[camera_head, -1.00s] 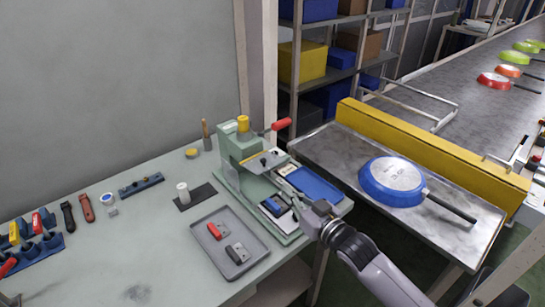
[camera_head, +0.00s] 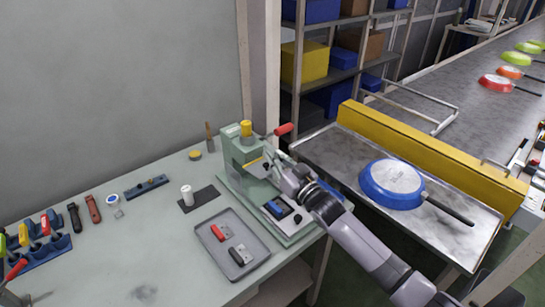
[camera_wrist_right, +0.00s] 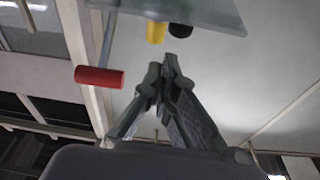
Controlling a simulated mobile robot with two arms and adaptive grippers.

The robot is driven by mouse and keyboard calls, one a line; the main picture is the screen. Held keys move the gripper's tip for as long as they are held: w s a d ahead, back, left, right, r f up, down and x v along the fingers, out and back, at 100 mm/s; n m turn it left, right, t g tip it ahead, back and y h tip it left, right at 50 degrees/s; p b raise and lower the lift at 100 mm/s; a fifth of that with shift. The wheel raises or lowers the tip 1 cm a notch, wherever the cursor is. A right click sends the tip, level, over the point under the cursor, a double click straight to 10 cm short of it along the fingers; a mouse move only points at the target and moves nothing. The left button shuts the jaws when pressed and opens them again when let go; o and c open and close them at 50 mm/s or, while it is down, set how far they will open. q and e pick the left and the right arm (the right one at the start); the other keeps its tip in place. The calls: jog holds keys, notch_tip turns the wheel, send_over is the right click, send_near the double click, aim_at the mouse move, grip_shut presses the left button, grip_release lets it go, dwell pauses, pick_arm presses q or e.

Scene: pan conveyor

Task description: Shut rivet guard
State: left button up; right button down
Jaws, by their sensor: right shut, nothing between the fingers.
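The green rivet press (camera_head: 232,160) stands at the table's right end, with a yellow cap (camera_head: 246,128) and a red-handled lever (camera_head: 284,129). Its guard (camera_head: 252,163) is a small plate with a yellow edge at the front, partly hidden by my gripper. In the right wrist view a translucent panel (camera_wrist_right: 205,12), seemingly the guard, spans the top, with a black knob (camera_wrist_right: 180,30) near its edge. My right gripper (camera_head: 270,157) is shut and empty, close to the guard; its fingertips (camera_wrist_right: 160,72) are below the knob there. Contact cannot be told. My left gripper is out of view.
A grey tray (camera_head: 245,265) with small parts lies in front of the press. A steel side table (camera_head: 455,240) holds a blue pan (camera_head: 392,184) beside a yellow barrier (camera_head: 430,150). Tools lie at the table's left. My right arm covers the press's right side.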

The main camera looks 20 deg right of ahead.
jog(key=shift+s+f, duration=0.3)
jog(key=shift+f, duration=0.65)
jog(key=f, duration=0.1)
jog(key=s+f+b, duration=0.1)
jog(key=f+b, duration=0.1)
jog(key=f, duration=0.1)
jog(key=shift+s+d+f, duration=0.1)
jog(key=shift+s+d, duration=0.15)
jog(key=shift+d, duration=0.1)
